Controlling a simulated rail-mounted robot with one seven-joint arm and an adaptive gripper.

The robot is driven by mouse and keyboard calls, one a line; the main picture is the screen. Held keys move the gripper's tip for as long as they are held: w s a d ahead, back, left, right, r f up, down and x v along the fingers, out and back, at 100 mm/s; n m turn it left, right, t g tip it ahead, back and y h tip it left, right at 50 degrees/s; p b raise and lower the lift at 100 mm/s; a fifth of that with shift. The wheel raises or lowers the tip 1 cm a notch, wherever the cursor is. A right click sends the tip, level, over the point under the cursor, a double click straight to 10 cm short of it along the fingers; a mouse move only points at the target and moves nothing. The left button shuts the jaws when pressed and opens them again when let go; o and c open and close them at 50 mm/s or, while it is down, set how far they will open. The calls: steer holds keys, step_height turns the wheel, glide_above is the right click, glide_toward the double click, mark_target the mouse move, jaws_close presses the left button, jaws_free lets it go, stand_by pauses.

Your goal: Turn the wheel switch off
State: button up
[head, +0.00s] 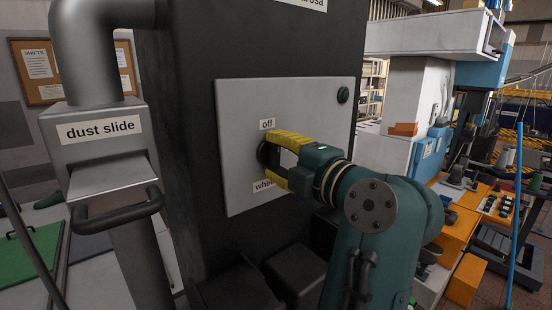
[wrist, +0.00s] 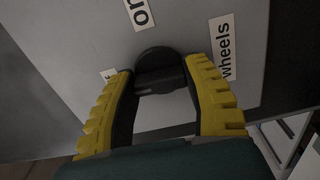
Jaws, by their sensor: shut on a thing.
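The wheel switch is a round dark knob (head: 262,153) on a light grey panel (head: 238,120); it also shows in the wrist view (wrist: 158,62). My gripper (head: 268,154), with yellow ridged fingers, is shut on the knob's raised bar, one finger at each end in the wrist view. An "off" label (head: 267,124) sits above the knob in the head view. A "wheels" label (head: 263,185) sits below, partly hidden by a finger. The wrist view shows an "on" label (wrist: 140,12). I cannot tell which label the knob points to.
A round dark green button (head: 343,95) is at the panel's upper right. The dust slide (head: 100,130) with its black handle (head: 118,207) stands to the left. Dark boxes (head: 297,272) are below the panel. Machines and an orange bench are to the right.

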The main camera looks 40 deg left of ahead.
steer(key=shift+n, duration=0.3)
steer(key=o, duration=1.2)
steer(key=s+d, duration=0.1)
steer(key=d, duration=1.1)
steer(key=shift+s, duration=0.3)
steer(key=shift+a, duration=0.1)
